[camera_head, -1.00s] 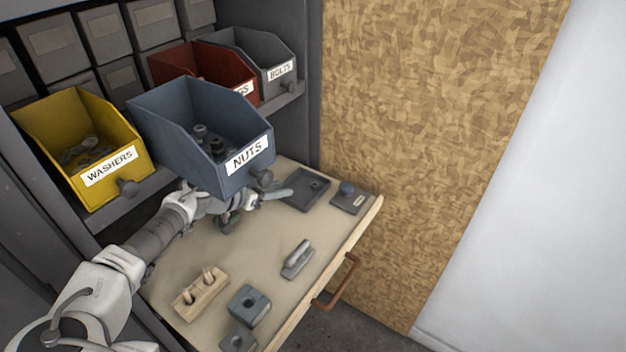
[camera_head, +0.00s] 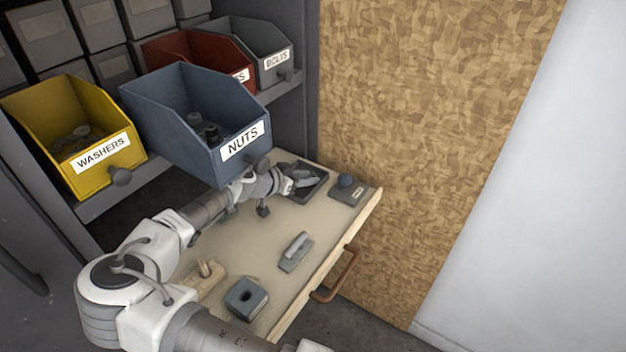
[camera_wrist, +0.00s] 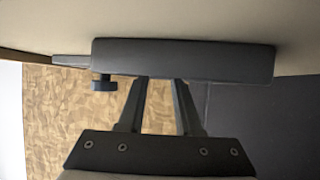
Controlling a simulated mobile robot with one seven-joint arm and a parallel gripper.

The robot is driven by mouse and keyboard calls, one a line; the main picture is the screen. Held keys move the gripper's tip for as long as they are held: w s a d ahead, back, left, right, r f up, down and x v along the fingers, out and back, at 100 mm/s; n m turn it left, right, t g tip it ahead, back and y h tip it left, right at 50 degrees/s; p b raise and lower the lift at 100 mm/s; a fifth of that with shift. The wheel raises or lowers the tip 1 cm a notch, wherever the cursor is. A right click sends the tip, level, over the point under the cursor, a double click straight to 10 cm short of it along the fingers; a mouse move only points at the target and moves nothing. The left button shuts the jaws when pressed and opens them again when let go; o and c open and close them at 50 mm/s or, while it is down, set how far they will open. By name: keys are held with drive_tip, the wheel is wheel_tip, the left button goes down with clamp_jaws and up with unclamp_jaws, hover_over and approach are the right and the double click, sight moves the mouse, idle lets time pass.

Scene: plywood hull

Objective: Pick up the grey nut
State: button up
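A blue bin (camera_head: 168,122) labelled NUTS stands open on the shelf, with several dark grey pieces (camera_head: 208,132) in it. I cannot tell which of them is the grey nut. My gripper (camera_head: 303,181) is below and right of this bin, at the dark tray (camera_head: 318,192) on the wooden drawer board. In the wrist view my gripper (camera_wrist: 160,82) has its two fingers apart with nothing seen between them. Their tips reach the dark tray (camera_wrist: 185,62), which hides their ends. The inside of the tray is partly covered by my gripper.
A yellow WASHERS bin (camera_head: 45,120) stands left, a red bin (camera_head: 205,58) and a grey BOLTS bin (camera_head: 283,45) behind. The board (camera_head: 232,250) carries a knobbed block (camera_head: 347,187), a handled piece (camera_head: 296,251), a holed block (camera_head: 245,298) and a pegged wooden block (camera_head: 205,282).

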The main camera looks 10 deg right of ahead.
clamp_jaws()
idle(0.3)
